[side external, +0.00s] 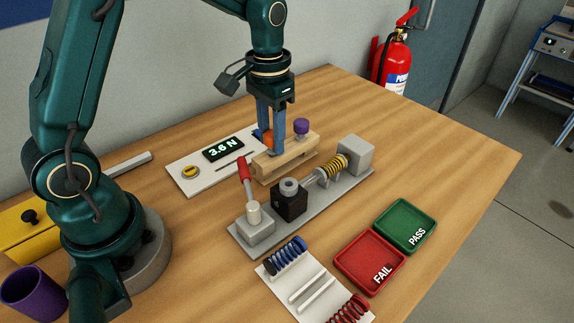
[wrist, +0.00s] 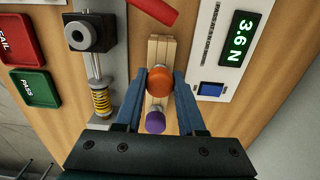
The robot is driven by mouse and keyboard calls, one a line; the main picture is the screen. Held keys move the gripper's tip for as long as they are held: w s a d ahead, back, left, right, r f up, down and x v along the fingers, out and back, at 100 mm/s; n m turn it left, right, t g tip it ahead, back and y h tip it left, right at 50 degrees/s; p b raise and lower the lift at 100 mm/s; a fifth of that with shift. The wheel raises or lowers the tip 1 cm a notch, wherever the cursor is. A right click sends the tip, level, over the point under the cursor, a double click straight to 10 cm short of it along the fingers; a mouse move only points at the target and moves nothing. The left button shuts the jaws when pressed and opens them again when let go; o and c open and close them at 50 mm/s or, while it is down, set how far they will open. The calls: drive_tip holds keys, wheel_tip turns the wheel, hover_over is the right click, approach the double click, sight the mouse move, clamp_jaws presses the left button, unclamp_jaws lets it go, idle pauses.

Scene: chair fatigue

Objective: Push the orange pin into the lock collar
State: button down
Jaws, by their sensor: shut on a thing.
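The orange pin (side external: 268,138) stands at the wooden rack (side external: 286,165), with its round head between my fingers; its shaft is hidden. My gripper (side external: 270,142) points down and is shut on this head. The wrist view shows the orange head (wrist: 159,84) between the two blue fingers of my gripper (wrist: 159,76). The lock collar appears to be the grey ring on the black block (side external: 289,200), in front of the rack on the grey fixture. It also shows in the wrist view (wrist: 88,34), apart from my gripper.
A purple-headed pin (side external: 302,127) stands in the rack beside my gripper. A red-handled lever (side external: 245,170) rises left of the collar. A yellow spring (side external: 333,167) sits on the fixture's right. The display (side external: 223,148) reads 3.6 N. Red (side external: 371,262) and green (side external: 405,226) trays lie in front.

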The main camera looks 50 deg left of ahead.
drive_tip(key=shift+r, duration=2.45)
drive_tip(key=shift+r, duration=0.15)
drive_tip(key=shift+r, duration=1.9)
drive_tip(key=shift+s, duration=0.15)
drive_tip(key=s+d+r, duration=0.3)
drive_tip(key=d+r, duration=0.1)
drive_tip(key=d, duration=0.5)
drive_tip(key=shift+s+d, duration=0.3)
drive_tip(key=shift+s, duration=0.1)
